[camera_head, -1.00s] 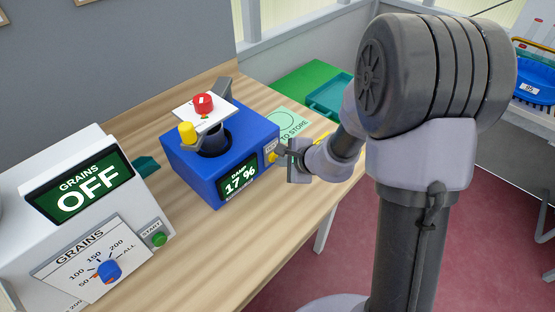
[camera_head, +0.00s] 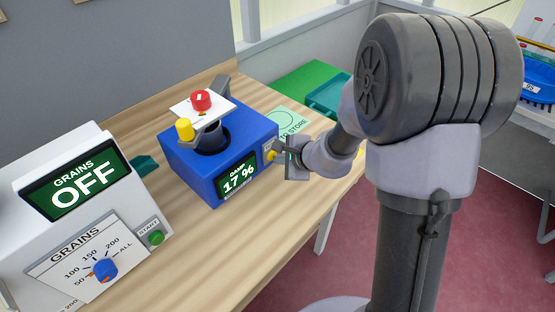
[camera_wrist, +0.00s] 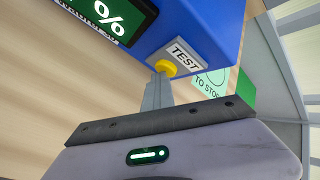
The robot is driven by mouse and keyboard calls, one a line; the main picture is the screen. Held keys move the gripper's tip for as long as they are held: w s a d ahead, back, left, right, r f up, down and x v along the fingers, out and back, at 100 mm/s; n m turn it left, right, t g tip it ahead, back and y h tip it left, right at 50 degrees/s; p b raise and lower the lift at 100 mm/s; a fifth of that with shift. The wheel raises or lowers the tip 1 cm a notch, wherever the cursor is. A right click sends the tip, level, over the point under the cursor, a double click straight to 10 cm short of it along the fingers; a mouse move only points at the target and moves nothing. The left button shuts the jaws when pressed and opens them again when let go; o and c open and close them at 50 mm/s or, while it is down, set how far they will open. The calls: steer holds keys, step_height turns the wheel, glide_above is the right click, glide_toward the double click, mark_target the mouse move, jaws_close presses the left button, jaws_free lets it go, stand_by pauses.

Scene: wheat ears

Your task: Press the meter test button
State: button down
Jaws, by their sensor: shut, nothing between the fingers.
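The blue meter (camera_head: 202,187) stands on the wooden table, and its display (camera_head: 238,178) reads "DAMP 17 %". Its yellow test button (camera_head: 271,156) is on the right part of the front face, and in the wrist view the button (camera_wrist: 166,67) sits below a "TEST" label (camera_wrist: 184,55). My gripper (camera_head: 281,153) is shut and empty. In the wrist view its fingertips (camera_wrist: 161,78) are right at the button and overlap its lower edge. I cannot tell whether they touch it or whether it is pushed in.
A white grain counter (camera_head: 85,215) showing "GRAINS OFF" stands to the left. A green "TO STORE" card (camera_head: 289,122) lies behind my gripper. The table front (camera_head: 230,260) is clear.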

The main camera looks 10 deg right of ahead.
steer(key=shift+w+a+r, duration=0.15)
steer(key=shift+w+r, duration=0.05)
steer(key=shift+w, duration=0.05)
steer(key=shift+s+d+f+b, duration=0.1)
steer(key=shift+s+d+b, duration=0.15)
steer(key=shift+s+d, duration=0.45)
steer(key=shift+s+d+f+b, duration=0.1)
steer(key=shift+s+d+b, duration=0.25)
steer(key=shift+s, duration=0.55)
steer(key=shift+s+d+f+b, duration=0.1)
steer(key=shift+s+d+b, duration=0.05)
steer(key=shift+s+d, duration=0.55)
steer(key=shift+s, duration=0.1)
